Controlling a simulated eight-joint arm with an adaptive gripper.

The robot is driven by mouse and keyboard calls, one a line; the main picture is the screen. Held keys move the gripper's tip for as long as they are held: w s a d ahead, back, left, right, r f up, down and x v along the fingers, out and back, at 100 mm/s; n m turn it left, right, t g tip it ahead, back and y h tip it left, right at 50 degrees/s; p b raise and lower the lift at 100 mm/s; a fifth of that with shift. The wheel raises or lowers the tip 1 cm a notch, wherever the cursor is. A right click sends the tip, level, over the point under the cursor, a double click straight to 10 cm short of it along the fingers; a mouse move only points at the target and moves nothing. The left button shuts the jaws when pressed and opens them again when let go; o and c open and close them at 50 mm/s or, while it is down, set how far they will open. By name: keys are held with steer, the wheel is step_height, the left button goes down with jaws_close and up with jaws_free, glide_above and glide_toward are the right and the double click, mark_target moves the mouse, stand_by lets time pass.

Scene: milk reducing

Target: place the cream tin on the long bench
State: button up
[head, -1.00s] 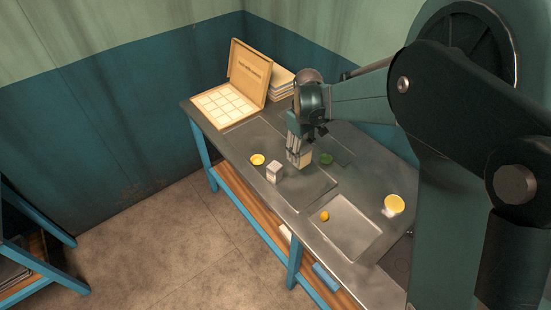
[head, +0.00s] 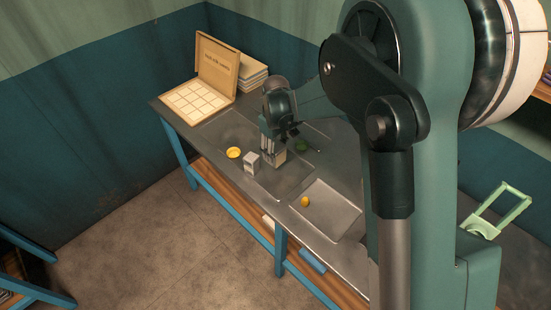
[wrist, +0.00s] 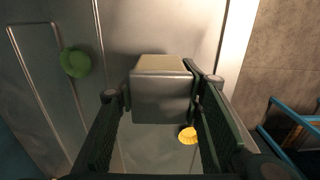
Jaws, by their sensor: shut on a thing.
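My gripper (head: 271,148) is shut on a small box-shaped tin with a cream top (head: 279,157), low over the middle of the long bench (head: 225,130). In the wrist view the tin (wrist: 160,95) sits between my two fingers (wrist: 160,100), its grey side facing the camera. Whether its base touches the bench cannot be told.
A yellow dish (head: 233,152) lies left of the carton, and a green round thing (head: 301,145) right of my gripper. An orange-yellow lump (head: 305,201) is on the front tray (head: 327,209). An open box (head: 217,69) and a stack (head: 252,72) stand at the far end.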

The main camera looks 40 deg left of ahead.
stand_by(0.3)
steer(key=shift+f, duration=1.85)
steer(key=shift+f, duration=0.2)
steer(key=o, duration=0.9)
steer(key=shift+o, duration=0.2)
steer(key=shift+r, duration=0.15)
step_height(320, 180, up, 12)
steer(key=shift+r, duration=0.1)
steer(key=shift+d, duration=0.1)
